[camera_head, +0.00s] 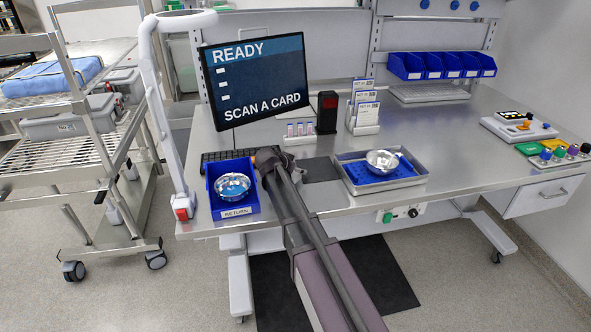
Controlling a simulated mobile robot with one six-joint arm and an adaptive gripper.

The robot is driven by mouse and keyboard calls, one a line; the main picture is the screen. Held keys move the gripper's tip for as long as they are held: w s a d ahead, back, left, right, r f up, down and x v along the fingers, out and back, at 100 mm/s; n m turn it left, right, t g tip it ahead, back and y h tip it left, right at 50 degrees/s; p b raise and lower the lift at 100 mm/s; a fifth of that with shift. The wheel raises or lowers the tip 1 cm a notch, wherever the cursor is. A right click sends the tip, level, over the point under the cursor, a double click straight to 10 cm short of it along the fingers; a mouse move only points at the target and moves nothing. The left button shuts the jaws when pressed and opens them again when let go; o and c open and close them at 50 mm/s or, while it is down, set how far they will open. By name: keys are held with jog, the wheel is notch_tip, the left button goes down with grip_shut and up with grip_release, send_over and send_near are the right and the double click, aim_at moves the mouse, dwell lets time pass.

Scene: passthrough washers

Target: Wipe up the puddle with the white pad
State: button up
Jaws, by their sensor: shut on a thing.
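My arm reaches up from the bottom of the head view over the front of the metal workbench (470,150). My gripper (268,157) is at its far end, low over the bench between the blue RETURN bin and the grey tray. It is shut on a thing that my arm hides. I cannot make out the white pad anywhere in the open. I cannot make out the puddle either; the bench just around my gripper is partly covered by my arm.
The blue RETURN bin (247,207) with a metal bowl (232,186) stands left of my arm. A grey tray (378,189) with another bowl (382,163) stands right. Behind are a keyboard (222,155), a monitor (255,80) and a small vial rack (300,138).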

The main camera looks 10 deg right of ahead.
aim_at(297, 182)
jog(key=shift+f+b, duration=1)
dwell(0.6)
jog(key=shift+s, duration=0.15)
jog(key=shift+s, duration=1.7)
jog(key=shift+s, duration=0.1)
jog(key=shift+s+f, duration=0.15)
jog(key=shift+s, duration=1.7)
jog(key=shift+d, duration=0.1)
